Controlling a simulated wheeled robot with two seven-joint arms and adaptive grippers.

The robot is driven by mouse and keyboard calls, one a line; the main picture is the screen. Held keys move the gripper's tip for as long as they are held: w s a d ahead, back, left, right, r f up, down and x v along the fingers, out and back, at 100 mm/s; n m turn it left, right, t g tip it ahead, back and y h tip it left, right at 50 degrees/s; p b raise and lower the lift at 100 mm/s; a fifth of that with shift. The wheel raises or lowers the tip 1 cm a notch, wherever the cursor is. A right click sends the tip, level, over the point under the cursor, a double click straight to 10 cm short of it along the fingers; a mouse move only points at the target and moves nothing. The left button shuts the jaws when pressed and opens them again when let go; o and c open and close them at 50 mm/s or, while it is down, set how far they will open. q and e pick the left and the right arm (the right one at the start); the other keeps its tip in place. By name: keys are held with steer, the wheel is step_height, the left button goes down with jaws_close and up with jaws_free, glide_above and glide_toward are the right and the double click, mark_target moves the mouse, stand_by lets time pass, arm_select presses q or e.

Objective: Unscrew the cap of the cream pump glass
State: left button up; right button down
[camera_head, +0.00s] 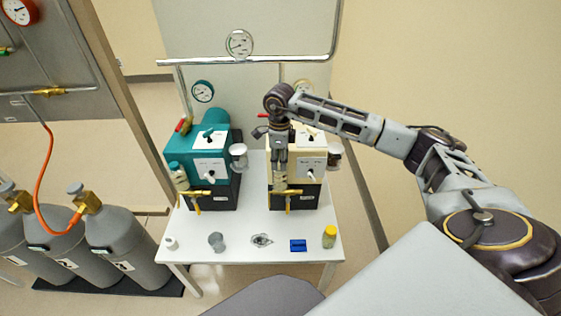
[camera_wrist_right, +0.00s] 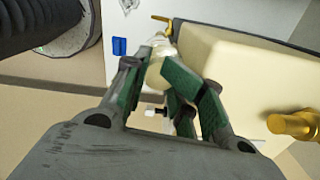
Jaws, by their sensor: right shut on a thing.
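The cream pump (camera_head: 305,160) stands on the right half of the white table, with a black base and a white front panel. My right gripper (camera_head: 279,165) points down at its front left corner, over the cream pump glass (camera_head: 279,181). The cap is hidden by the gripper in the head view. In the right wrist view, the green-padded fingers (camera_wrist_right: 160,68) are shut around a pale round part (camera_wrist_right: 156,75) at the top of the glass, which I take to be the cap. The glass stands upright above a brass tap (camera_head: 286,194). My left gripper is not in view.
A teal pump (camera_head: 203,148) stands on the left. Along the table's front are a small white item (camera_head: 171,243), a grey cup (camera_head: 216,241), a dark crumpled item (camera_head: 262,240), a blue block (camera_head: 298,246) and a yellow-capped jar (camera_head: 329,237). Gas cylinders (camera_head: 130,240) stand left.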

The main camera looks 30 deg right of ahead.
steer(key=shift+s+a+f+n+b, duration=0.1)
steer(key=shift+a+n+b, duration=0.1)
steer(key=shift+n, duration=0.6)
steer(key=shift+a+f+n+b, duration=0.1)
steer(key=shift+a+n+b, duration=0.1)
steer(key=shift+n, duration=0.6)
steer(key=c, duration=1.4)
jaws_free()
steer(key=shift+o, duration=0.7)
steer(key=shift+a+r, duration=0.1)
steer(key=shift+w+d+r, duration=0.15)
steer(key=shift+w+d, duration=0.1)
steer(key=shift+d, duration=0.05)
